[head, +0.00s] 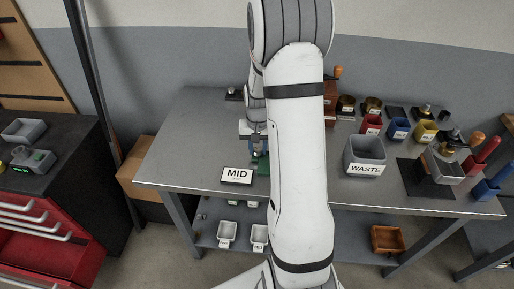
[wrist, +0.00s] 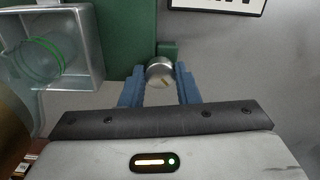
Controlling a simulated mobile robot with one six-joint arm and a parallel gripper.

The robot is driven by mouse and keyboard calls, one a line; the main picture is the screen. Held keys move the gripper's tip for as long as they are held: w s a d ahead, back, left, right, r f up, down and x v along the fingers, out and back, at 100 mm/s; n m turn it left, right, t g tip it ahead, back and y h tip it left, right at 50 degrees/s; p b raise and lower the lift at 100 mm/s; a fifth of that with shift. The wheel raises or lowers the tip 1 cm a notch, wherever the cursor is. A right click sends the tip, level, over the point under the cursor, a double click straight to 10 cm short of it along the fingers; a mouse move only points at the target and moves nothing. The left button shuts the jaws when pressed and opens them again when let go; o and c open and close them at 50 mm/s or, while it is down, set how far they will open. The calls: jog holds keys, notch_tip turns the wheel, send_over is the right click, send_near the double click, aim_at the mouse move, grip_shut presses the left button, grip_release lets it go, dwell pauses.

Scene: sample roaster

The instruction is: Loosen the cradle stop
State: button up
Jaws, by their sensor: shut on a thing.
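In the wrist view, a small round silver knob (wrist: 160,74) with a short yellowish mark on its face sits between the blue fingers of my gripper (wrist: 160,83). The fingers are shut on the knob from both sides. Green parts (wrist: 130,28) of the device lie just behind and to the left of it. In the head view, my gripper (head: 257,152) is over the table beside the green device (head: 262,163). My arm hides most of that device, and the knob cannot be made out there.
In the wrist view, a grey tray (wrist: 98,50) holds a clear, green-ringed vessel (wrist: 55,55) at left. A grey WASTE bin (head: 366,155) and several coloured cups stand right of my arm. The table's left part is clear.

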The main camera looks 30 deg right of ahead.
aim_at(258, 150)
jog(key=shift+n+b, duration=0.4)
jog(key=shift+n, duration=1)
jog(key=shift+w, duration=0.1)
jog(key=o, duration=1)
jog(key=shift+c, duration=0.2)
jog(key=shift+r, duration=0.1)
notch_tip(258, 150, up, 8)
jog(key=shift+f, duration=0.25)
jog(key=shift+r, duration=0.1)
